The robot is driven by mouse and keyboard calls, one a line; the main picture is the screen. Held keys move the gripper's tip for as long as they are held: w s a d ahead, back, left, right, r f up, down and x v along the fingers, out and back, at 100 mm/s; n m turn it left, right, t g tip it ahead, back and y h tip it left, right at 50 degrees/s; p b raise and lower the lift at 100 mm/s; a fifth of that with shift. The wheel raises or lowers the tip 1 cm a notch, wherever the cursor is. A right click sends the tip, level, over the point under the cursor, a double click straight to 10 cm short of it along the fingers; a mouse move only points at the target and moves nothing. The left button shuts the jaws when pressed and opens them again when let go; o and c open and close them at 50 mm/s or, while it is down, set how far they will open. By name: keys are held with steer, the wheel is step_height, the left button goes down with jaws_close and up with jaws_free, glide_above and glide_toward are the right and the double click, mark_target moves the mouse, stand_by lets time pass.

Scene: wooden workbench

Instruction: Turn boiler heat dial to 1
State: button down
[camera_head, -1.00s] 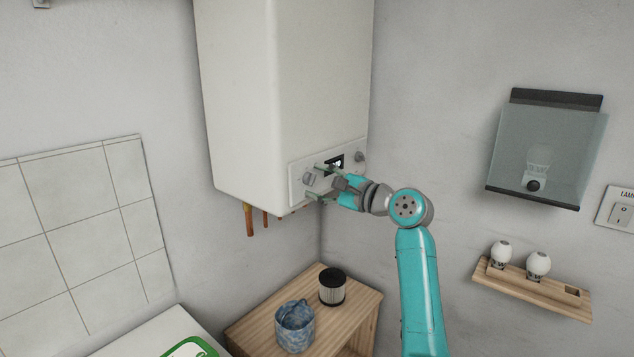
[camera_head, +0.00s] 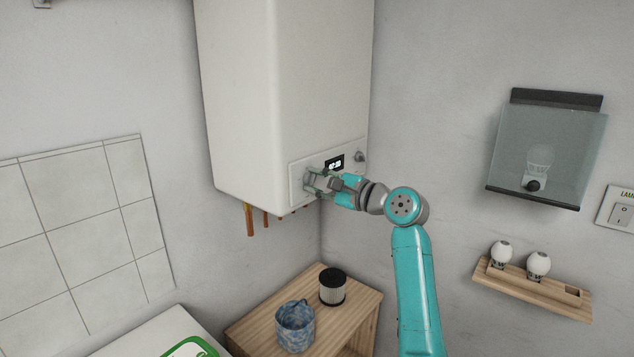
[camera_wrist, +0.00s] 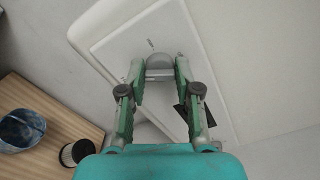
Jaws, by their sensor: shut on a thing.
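The white boiler (camera_head: 280,90) hangs on the wall in the corner. Its control panel (camera_head: 297,188) carries a small dark display (camera_head: 335,162), a grey dial at the left and another grey dial (camera_head: 360,156) at the right. My gripper (camera_head: 316,183) is at the left dial, with its fingers shut on that dial's sides. In the wrist view the left dial (camera_wrist: 159,66) sits between the green fingertips of my gripper (camera_wrist: 159,75). A marking line shows above the dial; its numbers are too small to read. The fingers partly hide the dial in the head view.
Copper pipes (camera_head: 250,219) hang under the boiler. A wooden cabinet (camera_head: 257,331) below bears a blue patterned pot (camera_head: 295,326) and a ribbed dark-topped cylinder (camera_head: 332,287). A glass-fronted lamp box (camera_head: 547,150) and a bulb shelf (camera_head: 530,288) are on the right wall.

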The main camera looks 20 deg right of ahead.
steer(key=n, duration=0.7)
steer(key=shift+f, duration=0.15)
steer(key=n, duration=1.3)
steer(key=shift+f+n, duration=0.1)
steer(key=shift+n, duration=0.2)
steer(key=n, duration=0.6)
steer(key=shift+w+n, duration=0.1)
steer(key=shift+n, duration=0.3)
steer(key=c, duration=0.8)
jaws_free()
steer(key=shift+d, duration=0.1)
